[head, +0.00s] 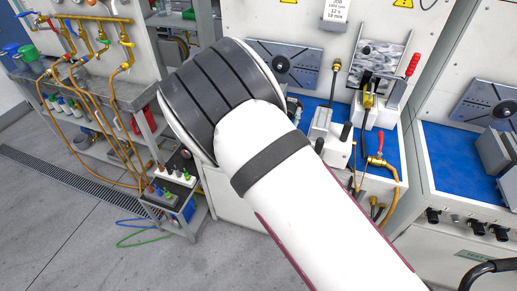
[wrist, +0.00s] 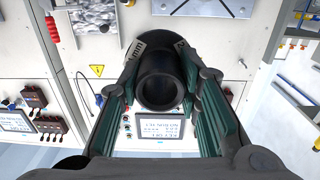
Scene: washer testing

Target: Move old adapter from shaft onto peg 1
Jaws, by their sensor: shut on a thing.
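My gripper (wrist: 161,62) is shut on a dark, round, hollow adapter (wrist: 160,98) in the wrist view. The adapter's open end faces the camera, with one finger on each side. It is held in front of a white machine panel; I cannot tell how far away that is, or whether the adapter touches anything behind it. In the head view my arm hides the gripper and the adapter. I cannot make out the shaft or tell which peg is peg 1.
A blue-topped test bench (head: 315,105) with fixtures and a red-handled lever (head: 412,65) stands behind my arm. A low cart (head: 165,190) with several coloured fittings is at lower left. Hoses hang from brass piping (head: 85,20). Grey floor (head: 60,225) is open at lower left.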

